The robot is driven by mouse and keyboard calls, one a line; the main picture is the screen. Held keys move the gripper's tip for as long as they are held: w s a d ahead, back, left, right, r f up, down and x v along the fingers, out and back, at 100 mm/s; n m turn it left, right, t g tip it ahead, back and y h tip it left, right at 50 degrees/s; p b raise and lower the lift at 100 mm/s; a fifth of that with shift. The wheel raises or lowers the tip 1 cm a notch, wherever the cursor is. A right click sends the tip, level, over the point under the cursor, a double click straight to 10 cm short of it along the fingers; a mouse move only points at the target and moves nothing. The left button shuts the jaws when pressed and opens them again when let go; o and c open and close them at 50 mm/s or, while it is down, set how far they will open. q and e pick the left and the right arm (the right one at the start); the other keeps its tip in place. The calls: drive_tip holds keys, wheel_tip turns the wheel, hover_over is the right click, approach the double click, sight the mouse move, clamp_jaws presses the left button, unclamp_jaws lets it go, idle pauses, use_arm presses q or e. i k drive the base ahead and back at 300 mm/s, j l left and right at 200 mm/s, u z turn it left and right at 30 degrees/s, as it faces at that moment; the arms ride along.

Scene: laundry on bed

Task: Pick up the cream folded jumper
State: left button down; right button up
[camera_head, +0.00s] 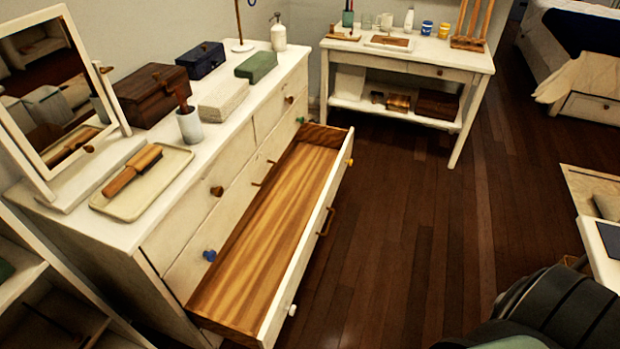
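The cream folded jumper (223,98) appears to be the pale block-shaped folded cloth on top of the white dresser (150,225). Neither of my grippers shows in this view, so nothing is seen touching the jumper.
A dresser drawer (272,235) is pulled far open and empty, jutting into the floor space. A wooden box (150,94), a blue box (200,60), a mirror (62,90) and a tray with a brush (132,172) crowd the dresser top. Dark floor (400,220) is clear right of the drawer.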

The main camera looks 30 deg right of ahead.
sight(222, 101)
drive_tip(key=l+u, duration=0.1)
drive_tip(key=u, duration=0.8)
drive_tip(key=l+u, duration=0.35)
drive_tip(key=l, duration=0.2)
drive_tip(key=l+u, duration=0.35)
drive_tip(key=l, duration=0.15)
drive_tip(key=k+l+u, duration=0.15)
drive_tip(key=l+u, duration=0.15)
drive_tip(key=l, duration=0.2)
drive_tip(key=k+l+u, duration=0.15)
drive_tip(key=l+u, duration=0.2)
drive_tip(key=k+l, duration=0.05)
drive_tip(key=l, duration=0.1)
